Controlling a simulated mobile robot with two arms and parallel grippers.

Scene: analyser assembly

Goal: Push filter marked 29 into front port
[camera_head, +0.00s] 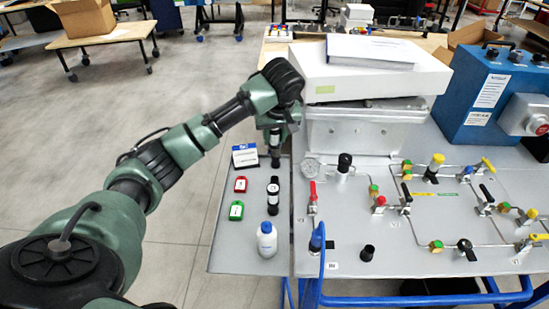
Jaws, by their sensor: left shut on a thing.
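My left arm comes in from the left, and its gripper (276,140) points down over the left side of the table. It is shut on a dark cylindrical filter (275,157) with a light band, partly hidden by the fingers. A similar black filter with a white label (273,196) stands upright on the table just below it. I cannot read a number on either. A short black open cylinder (367,252) at the panel's front edge looks like a port, though I cannot tell if it is the front port. My right gripper is out of view.
The valve panel (400,225) with pipes and raised handles lies to the right.

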